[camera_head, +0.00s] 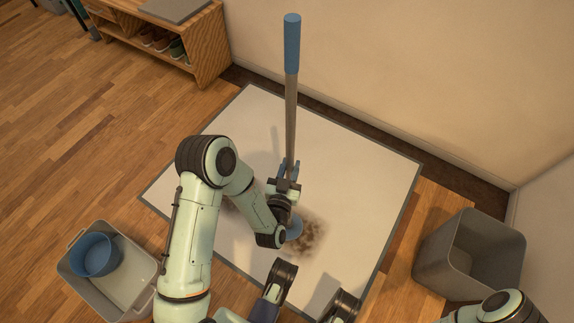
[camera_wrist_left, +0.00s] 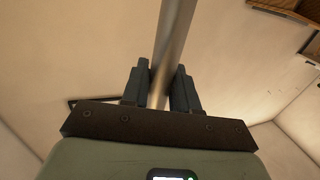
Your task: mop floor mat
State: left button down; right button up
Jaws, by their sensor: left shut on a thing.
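The floor mat (camera_head: 345,140) is white with a dark grey border and lies on the wooden floor by the wall. A dark brown dirt patch (camera_head: 311,236) marks its middle, and my left arm hides part of it. The mop (camera_head: 291,115) stands nearly upright, with a grey pole and a blue grip on top. Its blue head (camera_head: 294,229) rests at the edge of the dirt, partly hidden. My left gripper (camera_head: 286,177) is shut on the mop's pole, and in the left wrist view the pole (camera_wrist_left: 173,45) runs between the fingers (camera_wrist_left: 160,88). My right gripper cannot be made out.
A grey tub (camera_head: 125,275) with a blue bucket (camera_head: 94,255) stands at the lower left. A grey bin (camera_head: 470,253) stands right of the mat. A wooden shoe rack (camera_head: 205,50) is at the upper left.

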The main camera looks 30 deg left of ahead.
pick_arm(q)
jog(key=shift+d, duration=0.1)
jog(key=shift+s+d, duration=0.2)
jog(key=shift+d, duration=2.2)
jog(key=d, duration=0.5)
jog(key=shift+s, duration=0.2)
jog(key=shift+d, duration=0.15)
jog(key=shift+s+d, duration=0.15)
jog(key=shift+d, duration=1.45)
